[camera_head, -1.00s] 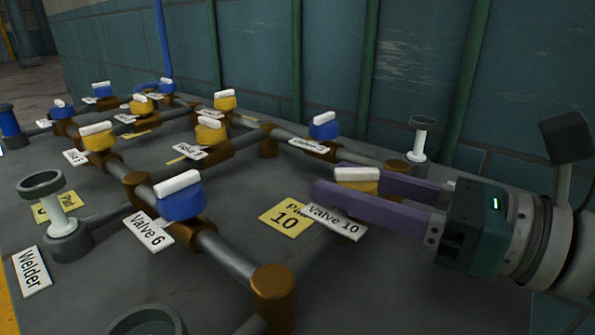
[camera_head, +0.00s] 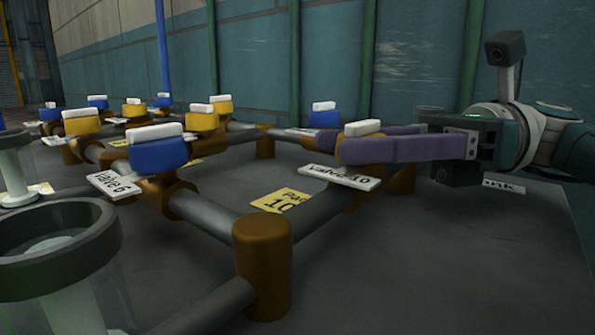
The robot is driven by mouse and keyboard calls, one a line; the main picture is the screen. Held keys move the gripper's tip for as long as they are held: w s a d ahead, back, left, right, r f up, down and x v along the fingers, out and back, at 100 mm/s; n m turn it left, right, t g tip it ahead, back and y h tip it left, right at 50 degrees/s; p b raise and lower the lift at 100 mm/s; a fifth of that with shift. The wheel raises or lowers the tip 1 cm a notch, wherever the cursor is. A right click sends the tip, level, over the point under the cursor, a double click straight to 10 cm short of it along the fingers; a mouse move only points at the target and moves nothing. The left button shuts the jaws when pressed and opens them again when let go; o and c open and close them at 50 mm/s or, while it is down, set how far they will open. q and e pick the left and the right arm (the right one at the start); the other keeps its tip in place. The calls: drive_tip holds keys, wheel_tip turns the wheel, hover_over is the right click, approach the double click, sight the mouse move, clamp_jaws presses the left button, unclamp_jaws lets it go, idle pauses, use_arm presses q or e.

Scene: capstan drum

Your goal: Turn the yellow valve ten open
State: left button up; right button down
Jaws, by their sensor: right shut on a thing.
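The yellow valve ten has a white handle bar (camera_head: 362,128) on top. The white bar runs roughly along the fingers. My left gripper is not in view.
A blue valve (camera_head: 157,150) labelled "Valve 6" (camera_head: 114,184) stands to the left. Brown-jointed pipes (camera_head: 262,250) run across the grey table, with several more yellow and blue valves behind. A round dark-rimmed cup (camera_head: 55,240) fills the near left. A teal wall stands behind.

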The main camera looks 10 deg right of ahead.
sight(364, 122)
drive_tip(key=shift+n+g+b, duration=0.3)
drive_tip(key=shift+g+b, duration=0.05)
drive_tip(key=shift+g, duration=0.25)
drive_tip(key=shift+c, duration=1.5)
unclamp_jaws()
drive_tip(key=shift+a, duration=0.1)
wheel_tip(364, 122, up, 20)
drive_tip(key=p, duration=0.7)
